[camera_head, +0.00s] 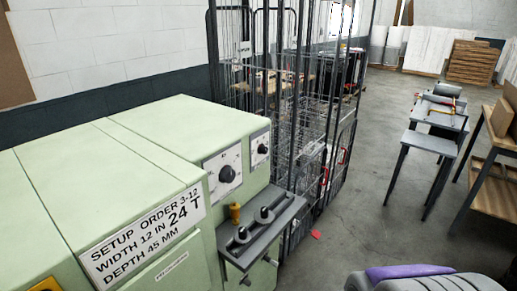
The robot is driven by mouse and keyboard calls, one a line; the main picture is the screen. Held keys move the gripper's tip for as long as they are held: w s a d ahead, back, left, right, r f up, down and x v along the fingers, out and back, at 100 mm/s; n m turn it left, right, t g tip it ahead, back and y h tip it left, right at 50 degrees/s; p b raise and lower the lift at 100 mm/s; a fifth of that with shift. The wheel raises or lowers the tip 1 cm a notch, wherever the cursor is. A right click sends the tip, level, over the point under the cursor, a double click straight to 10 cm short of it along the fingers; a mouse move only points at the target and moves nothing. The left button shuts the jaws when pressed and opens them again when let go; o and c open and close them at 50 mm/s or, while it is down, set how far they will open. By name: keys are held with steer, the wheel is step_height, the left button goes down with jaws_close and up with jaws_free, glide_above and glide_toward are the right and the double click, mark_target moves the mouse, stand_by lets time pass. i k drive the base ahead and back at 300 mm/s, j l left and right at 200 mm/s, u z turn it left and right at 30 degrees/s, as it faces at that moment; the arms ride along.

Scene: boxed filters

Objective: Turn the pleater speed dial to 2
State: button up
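A pale green machine (155,135) stands at the left. Its right-hand face carries a large black dial (228,174) on a white scale plate and a smaller black dial (262,149) on another plate. The scale marks and pointer settings are too small to read, and I cannot tell which dial is the pleater speed dial. A dark grey ledge (284,216) below them bears two black knobs (265,214) and an orange-yellow knob (235,212) stands by it. My gripper is not visible.
A sign (145,238) on the machine reads "SETUP ORDER 3-12, WIDTH 12 IN, 24 T, DEPTH 45 MM". Wire cage trolleys (312,165) stand close behind the machine. Grey tables (433,142) and a wooden-topped bench (494,165) are at right. The floor between is largely clear.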

mark_target(262, 149)
steer(key=i+l+z, duration=0.25)
steer(key=i, duration=0.25)
steer(key=i+z, duration=0.25)
steer(key=i, duration=0.3)
